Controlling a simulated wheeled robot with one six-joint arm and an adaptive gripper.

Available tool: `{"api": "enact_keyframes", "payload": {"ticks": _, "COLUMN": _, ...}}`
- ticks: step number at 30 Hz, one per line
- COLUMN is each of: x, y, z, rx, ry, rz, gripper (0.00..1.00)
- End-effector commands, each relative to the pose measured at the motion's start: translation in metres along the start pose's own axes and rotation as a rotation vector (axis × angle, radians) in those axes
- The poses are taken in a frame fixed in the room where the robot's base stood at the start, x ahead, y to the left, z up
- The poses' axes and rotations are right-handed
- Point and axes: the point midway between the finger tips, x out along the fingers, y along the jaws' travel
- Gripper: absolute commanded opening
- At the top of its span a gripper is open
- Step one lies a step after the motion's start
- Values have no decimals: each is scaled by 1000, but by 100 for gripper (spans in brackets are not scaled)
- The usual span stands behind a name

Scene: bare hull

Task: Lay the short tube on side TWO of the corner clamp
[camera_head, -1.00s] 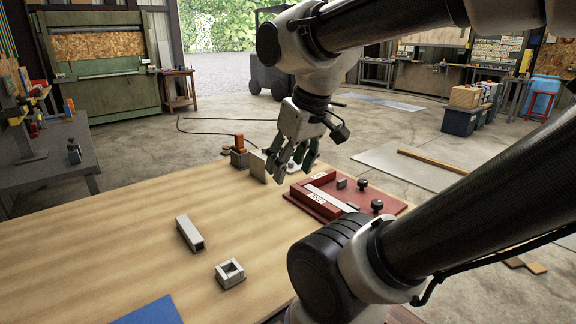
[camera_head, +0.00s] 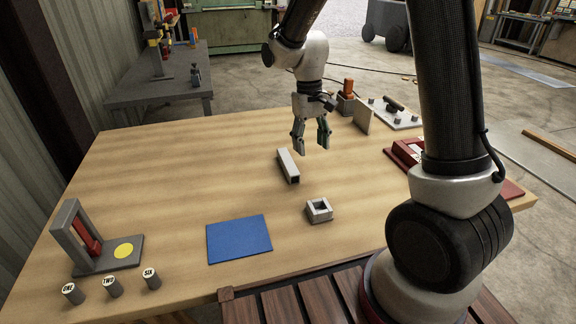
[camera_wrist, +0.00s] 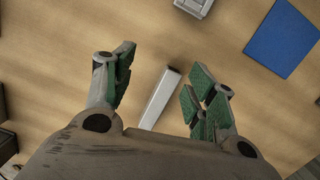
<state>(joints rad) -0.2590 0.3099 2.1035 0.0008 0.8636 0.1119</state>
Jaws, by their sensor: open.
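The short tube (camera_head: 288,166) is a light grey square tube lying on the wooden table. In the wrist view the tube (camera_wrist: 158,100) shows between my fingers, below them. My gripper (camera_head: 312,148) is open and empty, above the table near the tube's far end and slightly right of it in the head view. The red corner clamp (camera_head: 400,152) is at the right of the table, largely hidden behind my arm. Its side labels cannot be read now.
A short square block with a hole (camera_head: 319,210) and a blue mat (camera_head: 239,239) lie in front of the tube. A grey stand with a red part (camera_head: 84,236) and labelled cylinders (camera_head: 111,287) are front left. An upright plate (camera_head: 362,116) stands behind right.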

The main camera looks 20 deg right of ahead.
Motion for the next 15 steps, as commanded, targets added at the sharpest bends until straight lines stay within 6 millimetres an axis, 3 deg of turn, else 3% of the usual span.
{"api": "enact_keyframes", "payload": {"ticks": 1, "x": 15, "y": -7, "z": -20, "rx": 6, "ry": -9, "rz": 3, "gripper": 56}}
{"api": "enact_keyframes", "payload": {"ticks": 4, "x": 32, "y": -17, "z": -58, "rx": 38, "ry": 13, "rz": 1, "gripper": 56}}
{"api": "enact_keyframes", "payload": {"ticks": 5, "x": 34, "y": -18, "z": -71, "rx": 53, "ry": 31, "rz": -2, "gripper": 56}}
{"api": "enact_keyframes", "payload": {"ticks": 7, "x": 18, "y": -21, "z": -98, "rx": 93, "ry": 103, "rz": -15, "gripper": 56}}
{"api": "enact_keyframes", "payload": {"ticks": 9, "x": 16, "y": -22, "z": -106, "rx": 130, "ry": 132, "rz": -23, "gripper": 56}}
{"api": "enact_keyframes", "payload": {"ticks": 15, "x": 38, "y": -23, "z": -108, "rx": 148, "ry": 132, "rz": -24, "gripper": 56}}
